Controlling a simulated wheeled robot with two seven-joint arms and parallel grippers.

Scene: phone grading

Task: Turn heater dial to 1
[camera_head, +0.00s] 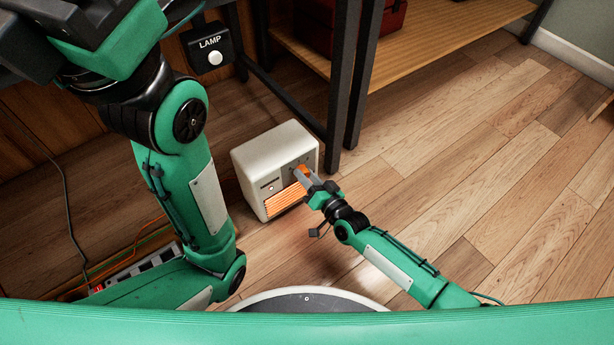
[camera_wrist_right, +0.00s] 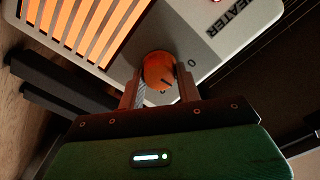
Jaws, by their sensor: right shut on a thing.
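The heater (camera_head: 262,158) is a white box on the wooden floor, with an orange glowing grille (camera_head: 284,200) on its front. The grille also shows in the right wrist view (camera_wrist_right: 75,22). My right gripper (camera_head: 301,174) reaches the heater's front. In the right wrist view the gripper (camera_wrist_right: 160,82) is shut on the round orange dial (camera_wrist_right: 159,66), one finger on each side. A dark pointer line shows on the dial, and a "0" is printed to its right on the panel. No "1" can be made out. My left arm is in view, but its gripper is not.
A desk leg (camera_head: 344,85) stands close behind the heater. A power strip (camera_head: 140,268) and cables lie on the floor at left. Floor to the right is clear.

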